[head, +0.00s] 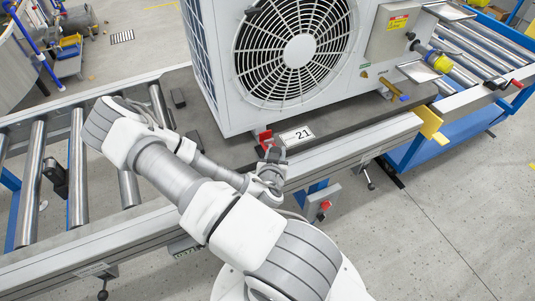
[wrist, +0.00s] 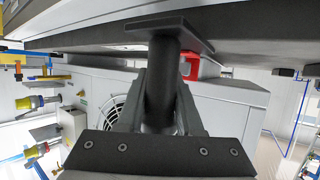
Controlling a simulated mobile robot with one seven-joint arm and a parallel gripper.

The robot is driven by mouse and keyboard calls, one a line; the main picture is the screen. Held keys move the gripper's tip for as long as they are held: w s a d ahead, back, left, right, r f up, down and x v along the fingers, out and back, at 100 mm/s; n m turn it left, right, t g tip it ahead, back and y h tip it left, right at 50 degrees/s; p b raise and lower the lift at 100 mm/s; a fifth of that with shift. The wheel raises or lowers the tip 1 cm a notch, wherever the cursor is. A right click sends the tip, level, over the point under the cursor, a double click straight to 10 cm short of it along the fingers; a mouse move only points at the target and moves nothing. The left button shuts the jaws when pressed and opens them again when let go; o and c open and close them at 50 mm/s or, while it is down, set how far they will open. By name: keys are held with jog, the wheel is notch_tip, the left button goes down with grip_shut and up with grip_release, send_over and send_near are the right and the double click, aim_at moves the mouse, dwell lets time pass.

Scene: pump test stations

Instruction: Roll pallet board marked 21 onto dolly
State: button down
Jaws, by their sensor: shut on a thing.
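The dark pallet board (head: 355,128) bears a white plate (head: 297,136) reading 21 and carries a large white fan unit (head: 215,70). It lies on the roller line, between bare rollers at left and the blue-framed roller dolly (head: 408,150) at right. My gripper (head: 271,160) is at the board's near edge, beside the plate. In the wrist view my gripper (wrist: 160,105) is shut around a dark upright post (wrist: 163,75) with a flat cap. The fingers' exact contact is partly hidden in the head view.
Bare steel rollers (head: 78,165) lie left of the board. A yellow block (head: 430,122) sits on the near rail by the dolly. A red clip (head: 265,139) stands beside the plate. A yellow-capped fitting (head: 437,62) sticks out from the unit's right side. Open floor lies at right.

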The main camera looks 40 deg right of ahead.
jog(key=d, duration=0.2)
jog(key=s+d, duration=0.1)
jog(key=d, duration=0.1)
jog(key=s+d, duration=0.1)
jog(key=shift+s+d+f+p, duration=0.1)
jog(key=shift+s+d+p, duration=0.1)
jog(key=shift+d+p, duration=0.15)
jog(key=shift+s+d+f, duration=0.1)
jog(key=shift+s+d, duration=0.05)
jog(key=shift+d, duration=0.45)
jog(key=shift+a, duration=0.1)
